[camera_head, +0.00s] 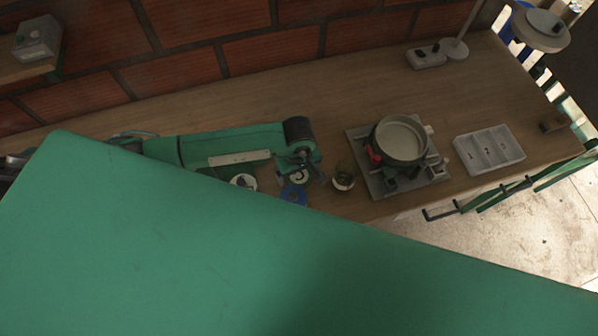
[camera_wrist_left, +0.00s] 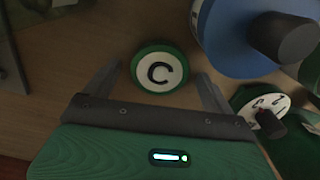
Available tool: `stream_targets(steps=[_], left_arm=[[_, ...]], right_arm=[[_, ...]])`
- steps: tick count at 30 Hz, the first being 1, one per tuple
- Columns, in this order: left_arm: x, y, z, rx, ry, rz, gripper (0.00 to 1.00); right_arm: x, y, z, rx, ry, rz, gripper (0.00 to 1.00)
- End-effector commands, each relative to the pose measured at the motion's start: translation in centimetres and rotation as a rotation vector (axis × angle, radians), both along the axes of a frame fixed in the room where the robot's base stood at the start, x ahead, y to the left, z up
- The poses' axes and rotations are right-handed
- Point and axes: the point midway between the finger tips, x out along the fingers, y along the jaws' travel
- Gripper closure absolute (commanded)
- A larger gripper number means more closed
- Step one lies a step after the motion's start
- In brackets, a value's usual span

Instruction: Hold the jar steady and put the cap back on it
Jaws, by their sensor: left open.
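A small, dark glass-like jar (camera_head: 343,177) stands on the bench just right of my left gripper, with no cap visible on it. My left gripper (camera_head: 299,172) is open and points down over a round disc with a green rim and a white face marked C (camera_wrist_left: 160,72). In the left wrist view the disc lies between and just beyond the open fingers, which do not visibly touch it. I cannot tell for sure whether this disc is the jar's cap. My right gripper is not in view.
A blue disc (camera_head: 293,195) with a dark knob and a white dial (camera_head: 243,182) are close to the gripper. A pot (camera_head: 401,139) on a stand and a grey tray (camera_head: 489,149) are to the right. A large green surface (camera_head: 200,250) hides the near bench.

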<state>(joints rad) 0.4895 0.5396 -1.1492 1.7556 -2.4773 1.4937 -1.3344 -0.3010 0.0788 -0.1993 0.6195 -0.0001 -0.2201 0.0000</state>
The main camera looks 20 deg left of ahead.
Motion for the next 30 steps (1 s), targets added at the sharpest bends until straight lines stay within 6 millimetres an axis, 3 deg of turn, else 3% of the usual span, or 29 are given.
stream_targets(steps=[10,15,18,30], left_arm=[[0.05,-0.02,-0.09,-0.001,-0.001,0.000,0.13],[0.05,-0.02,-0.07,-0.001,-0.001,0.000,0.46],[0.04,-0.02,-0.07,-0.001,-0.001,0.000,0.60],[0.08,-0.02,0.12,-0.001,-0.001,0.000,0.60]], right_arm=[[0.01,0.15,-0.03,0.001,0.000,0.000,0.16],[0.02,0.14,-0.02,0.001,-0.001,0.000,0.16],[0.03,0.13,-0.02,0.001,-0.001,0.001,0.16],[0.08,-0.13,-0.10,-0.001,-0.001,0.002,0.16]])
